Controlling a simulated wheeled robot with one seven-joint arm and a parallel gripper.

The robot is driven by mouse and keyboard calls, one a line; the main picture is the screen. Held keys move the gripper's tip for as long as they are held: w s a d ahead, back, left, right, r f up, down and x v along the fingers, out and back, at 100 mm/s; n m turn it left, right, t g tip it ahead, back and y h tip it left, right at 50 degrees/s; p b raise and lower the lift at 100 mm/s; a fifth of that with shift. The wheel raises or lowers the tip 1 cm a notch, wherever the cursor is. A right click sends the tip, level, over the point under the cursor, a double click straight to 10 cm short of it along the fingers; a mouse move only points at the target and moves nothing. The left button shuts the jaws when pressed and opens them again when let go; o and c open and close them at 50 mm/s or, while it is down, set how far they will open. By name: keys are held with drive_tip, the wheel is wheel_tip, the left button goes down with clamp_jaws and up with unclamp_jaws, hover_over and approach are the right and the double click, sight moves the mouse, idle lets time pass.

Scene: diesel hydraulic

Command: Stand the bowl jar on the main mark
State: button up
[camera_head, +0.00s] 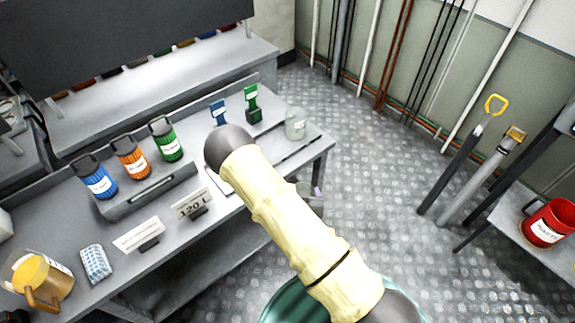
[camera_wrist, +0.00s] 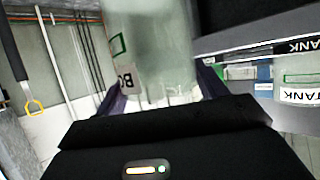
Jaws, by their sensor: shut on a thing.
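In the wrist view, my gripper (camera_wrist: 162,98) is shut on a clear jar (camera_wrist: 150,45) whose partly hidden label starts "BO", which fits the bowl jar. The dark fingers lie on either side of it. In the head view, my arm hides most of the gripper; a purple fingertip (camera_head: 317,191) shows just off the bench's right end. A second clear jar (camera_head: 295,123) stands on the bench's right end; a jar labelled TANK (camera_wrist: 300,85) shows at the right of the wrist view. I cannot make out the main mark; my arm covers part of the bench.
The grey bench (camera_head: 313,152) carries blue (camera_head: 98,180), orange (camera_head: 131,158) and green (camera_head: 165,140) bottles, a "120 L" sign (camera_head: 192,204) and a yellow jug (camera_head: 40,280). Green (camera_head: 252,100) and blue (camera_head: 218,112) holders stand near the second jar. A red pot (camera_head: 548,222) is far right. Open floor lies between.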

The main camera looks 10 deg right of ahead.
drive_tip(key=s+d+f+n+y, duration=0.1)
drive_tip(key=d+f, duration=0.3)
drive_tip(key=f, duration=0.4)
drive_tip(key=shift+s+d+n+y, duration=0.3)
drive_tip(key=shift+s+d, duration=0.05)
drive_tip(key=shift+s, duration=0.15)
drive_tip(key=shift+f, duration=0.1)
drive_tip(key=shift+w, duration=0.15)
